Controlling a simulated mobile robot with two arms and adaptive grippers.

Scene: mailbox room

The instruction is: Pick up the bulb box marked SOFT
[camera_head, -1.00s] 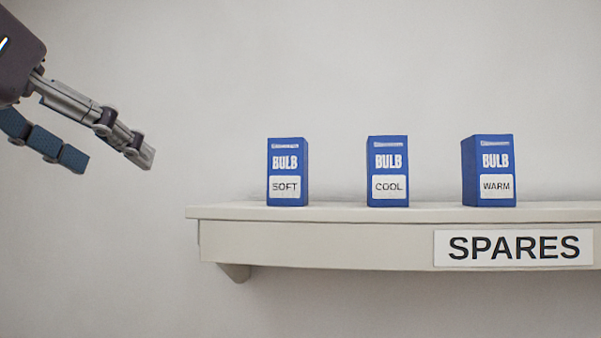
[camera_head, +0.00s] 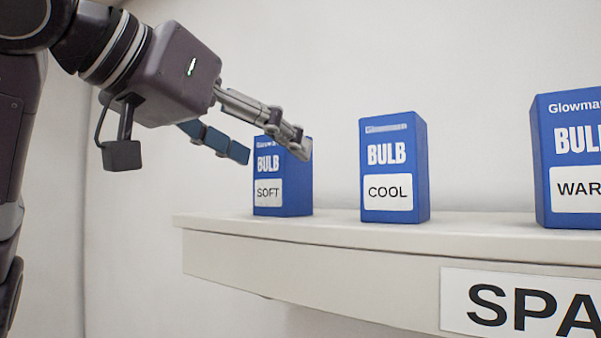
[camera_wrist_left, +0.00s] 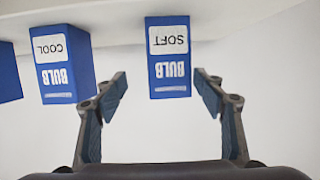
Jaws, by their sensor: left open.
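The blue bulb box marked SOFT (camera_head: 282,190) stands upright at the left end of the shelf. In the left wrist view the SOFT box (camera_wrist_left: 169,70) appears upside down, ahead of the fingers and roughly between their lines. My left gripper (camera_head: 275,151) is open and empty. In the head view its fingers cover part of the top of the SOFT box. In the left wrist view the open fingers (camera_wrist_left: 162,90) show a gap on both sides of the box. My right gripper is not in view.
The COOL box (camera_head: 394,170) stands to the right of the SOFT box, with a clear gap. The WARM box (camera_head: 570,160) is farther right, cut by the picture edge. The pale shelf (camera_head: 300,245) carries a SPARES sign (camera_head: 530,305). Bare wall lies behind.

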